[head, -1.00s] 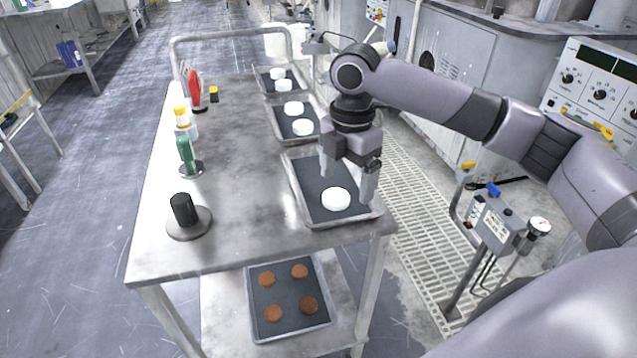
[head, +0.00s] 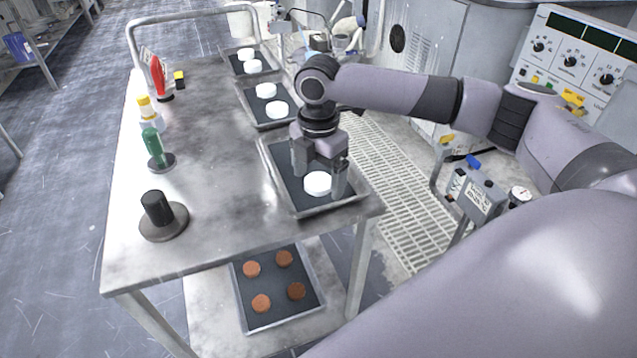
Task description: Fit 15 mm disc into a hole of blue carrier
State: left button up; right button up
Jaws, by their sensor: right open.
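A white disc (head: 318,183) lies in the nearest grey tray (head: 289,204) on the steel cart. My right gripper (head: 320,182) is open, pointing down over this tray. One finger is left of the disc and the other right of it, with a gap between the jaws. I cannot tell whether either finger touches the disc. The gripper may hide other things in the tray. Disc sizes are not readable from here. I see no blue carrier with holes in this view. My left gripper is not in view.
A middle tray (head: 249,117) and a far tray (head: 234,67) hold white discs. A lower-shelf tray (head: 276,321) holds several brown discs. A black-handled round tool (head: 158,211), green-handled tool (head: 153,146), yellow-capped bottle (head: 147,112) and red item (head: 159,78) stand left. The cart's middle is bare.

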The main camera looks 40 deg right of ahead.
jog(key=c, duration=1.2)
jog(key=shift+r, duration=0.1)
